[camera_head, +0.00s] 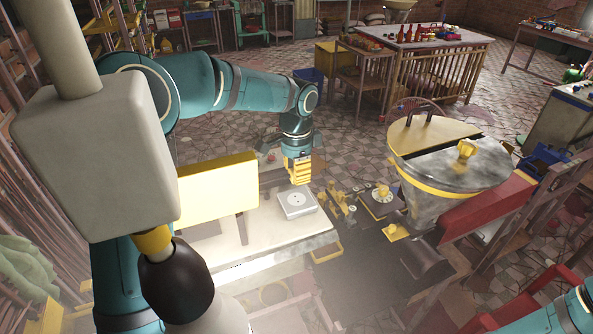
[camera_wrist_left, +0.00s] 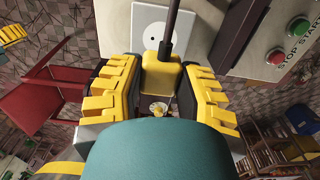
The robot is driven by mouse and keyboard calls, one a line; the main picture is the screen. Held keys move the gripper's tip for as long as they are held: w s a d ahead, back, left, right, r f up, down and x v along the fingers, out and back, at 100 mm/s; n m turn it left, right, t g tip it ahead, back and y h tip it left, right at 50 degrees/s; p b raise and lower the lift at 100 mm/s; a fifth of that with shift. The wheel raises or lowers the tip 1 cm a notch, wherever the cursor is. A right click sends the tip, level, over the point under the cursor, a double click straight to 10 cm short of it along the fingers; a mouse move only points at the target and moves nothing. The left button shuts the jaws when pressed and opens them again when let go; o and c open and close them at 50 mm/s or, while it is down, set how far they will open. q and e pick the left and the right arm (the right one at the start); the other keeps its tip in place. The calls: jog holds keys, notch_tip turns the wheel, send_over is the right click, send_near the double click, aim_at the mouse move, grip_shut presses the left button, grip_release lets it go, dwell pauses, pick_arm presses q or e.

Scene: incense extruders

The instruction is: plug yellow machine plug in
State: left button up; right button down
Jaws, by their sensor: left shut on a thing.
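My left gripper (camera_head: 299,170) reaches in from the left and hangs above the white socket (camera_head: 297,204) on the pale machine top. In the left wrist view its yellow ribbed fingers close on both sides of the yellow plug (camera_wrist_left: 161,80), with a dark cable rising from it. The white round-faced socket (camera_wrist_left: 150,22) shows beyond the plug, with one hole visible. The plug's prongs are hidden, and I cannot tell whether it touches the socket. My right gripper is out of view; only part of my right arm shows at the lower right.
A panel in the left wrist view has a green button (camera_wrist_left: 299,25) and a red button (camera_wrist_left: 276,57) beside the socket. A large metal hopper with a yellow rim (camera_head: 452,182) stands right of the socket. A yellow panel (camera_head: 219,190) rises at its left.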

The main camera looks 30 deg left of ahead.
aim_at(297, 199)
pick_arm(q)
jog(key=shift+f+b, duration=2.2)
jog(key=shift+f, duration=0.65)
jog(key=shift+p, duration=0.45)
jog(key=shift+f+b, duration=0.35)
jog(key=shift+f, duration=0.2)
dwell(0.4)
jog(key=o, duration=1.1)
jog(key=shift+c, duration=0.2)
jog(key=shift+r, duration=0.1)
notch_tip(297, 199, up, 12)
jog(key=shift+f, duration=0.1)
